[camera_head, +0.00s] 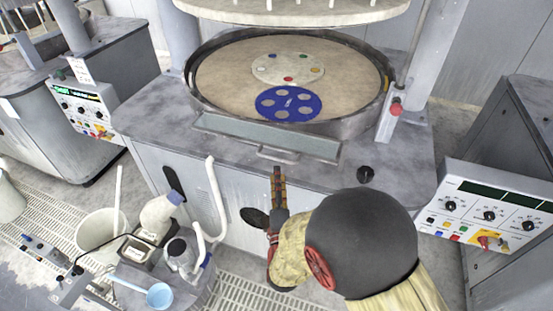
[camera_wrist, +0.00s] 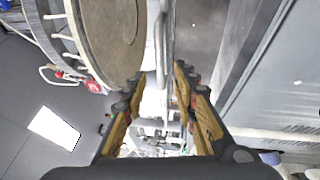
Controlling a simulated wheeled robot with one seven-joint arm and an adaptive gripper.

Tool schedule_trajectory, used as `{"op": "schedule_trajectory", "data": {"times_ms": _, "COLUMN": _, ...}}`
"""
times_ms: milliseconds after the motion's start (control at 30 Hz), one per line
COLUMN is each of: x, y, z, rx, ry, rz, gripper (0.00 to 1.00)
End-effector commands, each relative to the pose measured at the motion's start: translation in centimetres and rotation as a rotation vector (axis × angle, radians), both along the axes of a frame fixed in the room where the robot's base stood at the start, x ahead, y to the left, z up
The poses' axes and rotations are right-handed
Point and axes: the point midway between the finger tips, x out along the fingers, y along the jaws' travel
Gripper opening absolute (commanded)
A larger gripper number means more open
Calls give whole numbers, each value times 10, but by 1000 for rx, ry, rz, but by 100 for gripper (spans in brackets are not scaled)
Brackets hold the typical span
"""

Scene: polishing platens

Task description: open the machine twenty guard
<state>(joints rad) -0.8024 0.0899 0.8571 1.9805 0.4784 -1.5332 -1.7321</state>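A polishing machine with a round tan platen (camera_head: 222,78) fills the middle of the head view. A long grey-green guard panel (camera_head: 265,136) lies along the front of its basin, with a thin bar handle (camera_head: 279,156) at its front edge. No machine number is readable. My gripper (camera_head: 278,172) is just in front of and below the handle, fingers pointing at it. In the wrist view my gripper (camera_wrist: 153,86) has its fingers apart, with pale bars showing in the gap. I cannot tell whether either finger touches the handle.
A blue carrier disc (camera_head: 288,103) and a pale disc (camera_head: 268,68) lie on the platen. An upper plate (camera_head: 300,10) hangs above. A control panel (camera_head: 488,212) stands right. A bucket (camera_head: 98,232) and bottles (camera_head: 160,212) stand front left. A red button (camera_head: 396,108) is right of the basin.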

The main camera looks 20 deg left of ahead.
Motion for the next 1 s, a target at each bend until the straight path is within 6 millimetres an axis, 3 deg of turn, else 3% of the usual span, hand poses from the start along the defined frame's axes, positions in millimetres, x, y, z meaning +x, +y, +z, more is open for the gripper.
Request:
{"op": "schedule_trajectory", "data": {"times_ms": 500, "x": 63, "y": 21, "z": 9, "rx": 0, "ry": 2, "rz": 0, "gripper": 29}}
{"op": "schedule_trajectory", "data": {"times_ms": 867, "x": 70, "y": 23, "z": 11, "rx": 1, "ry": 3, "rz": 1, "gripper": 29}}
{"op": "schedule_trajectory", "data": {"times_ms": 1000, "x": 70, "y": 23, "z": 11, "rx": 1, "ry": 3, "rz": 1, "gripper": 22}}
